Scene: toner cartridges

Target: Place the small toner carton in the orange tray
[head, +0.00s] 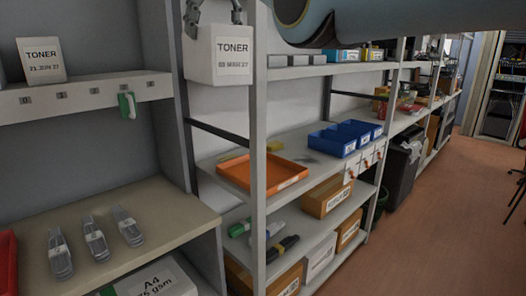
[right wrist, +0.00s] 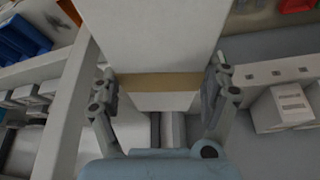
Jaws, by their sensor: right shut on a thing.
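A white toner carton (head: 218,58) with a printed TONER label hangs upright in my right gripper (head: 213,14), in front of the shelf uprights. In the right wrist view the carton (right wrist: 150,35) is between the fingers of the right gripper (right wrist: 163,95), and a tan band crosses it. Another white carton labelled TONER (head: 41,60) stands on the upper left shelf; it also shows in the right wrist view (right wrist: 282,108). The orange tray (head: 237,171) lies on the middle shelf, below and right of the held carton, partly behind a post. My left gripper is out of view.
A grey shelf post (head: 259,120) stands in front of the tray. Blue bins (head: 340,140) sit right of it. Clear clips (head: 95,238) lie on the lower left shelf, and a green-and-white item (head: 127,105) is at the upper shelf's edge. My arm crosses the top right.

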